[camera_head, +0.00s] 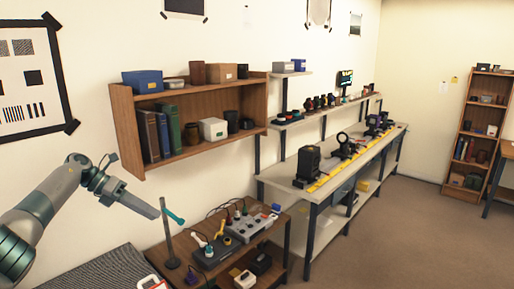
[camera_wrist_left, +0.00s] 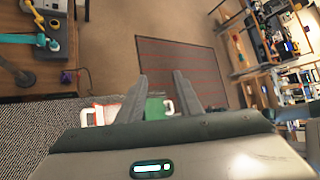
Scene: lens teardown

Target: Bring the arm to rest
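My left arm comes in from the left in the head view. Its gripper (camera_head: 136,186) is in the air in front of the wall, above the left end of the low wooden table. In the left wrist view the two grey fingers (camera_wrist_left: 159,76) stand apart. Nothing is clearly held between them. A green item (camera_wrist_left: 155,107) shows low between the fingers, partly hidden by the gripper body, and I cannot tell its distance. My right gripper is not in view.
The low wooden table (camera_head: 277,237) holds a stand (camera_head: 167,235) with a teal arm, a grey power box (camera_head: 250,227) and cables. A wall shelf (camera_head: 127,130) hangs above it. A long bench (camera_head: 280,180) with optics stands behind. The brown floor (camera_head: 390,245) at right is clear.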

